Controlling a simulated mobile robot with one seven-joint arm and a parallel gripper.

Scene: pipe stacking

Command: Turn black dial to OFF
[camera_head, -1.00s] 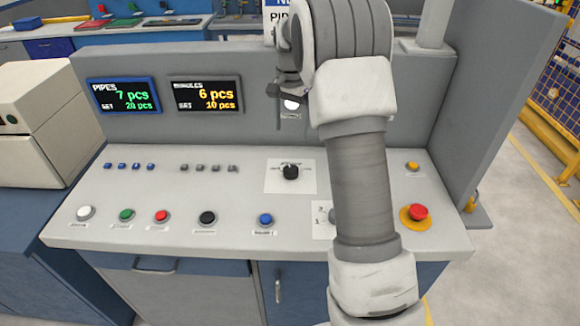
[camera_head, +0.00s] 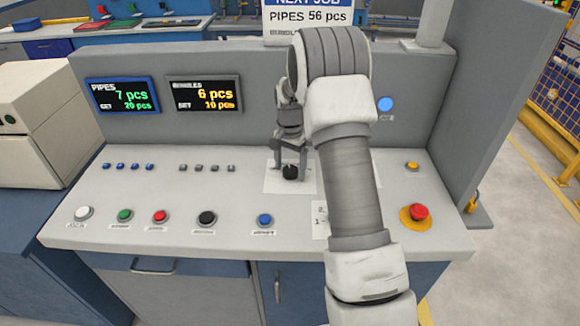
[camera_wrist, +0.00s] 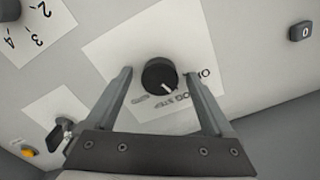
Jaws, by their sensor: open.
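The black dial (camera_head: 290,172) sits on a white label plate on the sloped console, just under my gripper (camera_head: 289,147). In the wrist view the dial (camera_wrist: 160,75) is a round black knob with a white pointer line aimed toward the lower right. Printed words stand beside it, partly readable. My gripper (camera_wrist: 165,85) is open, with one finger on each side of the dial. A gap shows between the knob and each finger. I cannot tell how far the fingertips are above the panel.
Several push buttons line the front of the console, including a blue one (camera_head: 264,220). A red emergency button (camera_head: 418,212) is at the right. A key-like switch (camera_wrist: 62,132) lies near the left finger. The upright back panel (camera_head: 270,95) stands behind my gripper.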

